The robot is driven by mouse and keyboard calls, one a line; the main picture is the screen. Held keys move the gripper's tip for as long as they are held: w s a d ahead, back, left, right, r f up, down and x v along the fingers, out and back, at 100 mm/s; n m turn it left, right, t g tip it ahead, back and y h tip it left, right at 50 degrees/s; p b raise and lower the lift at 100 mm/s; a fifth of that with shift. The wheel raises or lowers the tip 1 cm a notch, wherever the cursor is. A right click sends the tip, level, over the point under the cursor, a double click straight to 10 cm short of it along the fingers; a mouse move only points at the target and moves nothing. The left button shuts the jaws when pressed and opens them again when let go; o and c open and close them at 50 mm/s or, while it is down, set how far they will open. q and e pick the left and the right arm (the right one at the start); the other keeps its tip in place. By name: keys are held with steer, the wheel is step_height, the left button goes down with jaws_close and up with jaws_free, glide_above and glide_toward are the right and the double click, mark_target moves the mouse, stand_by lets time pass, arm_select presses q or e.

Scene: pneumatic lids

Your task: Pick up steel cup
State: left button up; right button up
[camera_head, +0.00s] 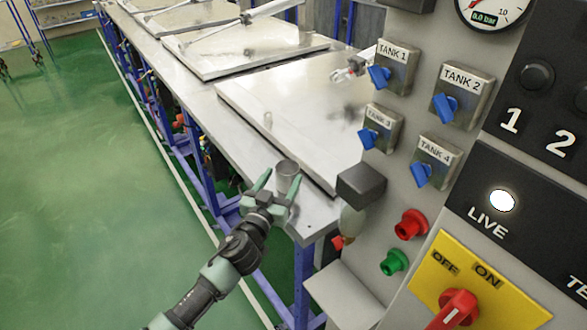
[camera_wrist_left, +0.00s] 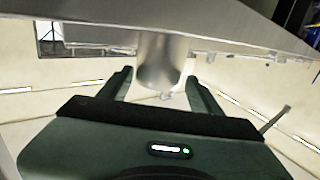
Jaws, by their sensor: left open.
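The steel cup (camera_head: 287,173) is a small grey metal cylinder near the front end of the long metal table, beside the lid's near corner. My left gripper (camera_head: 278,186) is open at the cup, with its green fingers on either side of it in the head view. In the left wrist view the cup (camera_wrist_left: 163,62) shows between the two open fingers (camera_wrist_left: 162,88). I cannot tell whether a finger touches it.
The control panel (camera_head: 400,190) with blue tank valves, red and green buttons and a gauge stands close on the right. The green floor (camera_head: 80,180) at left is open.

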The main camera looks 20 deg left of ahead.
mark_target(291, 164)
arm_select(q)
steer(key=shift+w+r, duration=0.15)
steer(key=shift+w, duration=0.4)
steer(key=shift+w+d, duration=0.15)
steer(key=shift+w, duration=0.6)
steer(key=w, duration=0.2)
steer(key=w+f, duration=0.1)
steer(key=w, duration=0.1)
steer(key=shift+d+p, duration=0.2)
steer(key=shift+p, duration=0.1)
steer(key=shift+r, duration=0.1)
steer(key=c, duration=1)
steer(key=shift+c, duration=0.2)
arm_select(e)
steer(key=s, duration=0.3)
steer(key=shift+a+r, duration=0.1)
steer(key=shift+r, duration=0.25)
arm_select(q)
steer(key=shift+r, duration=0.1)
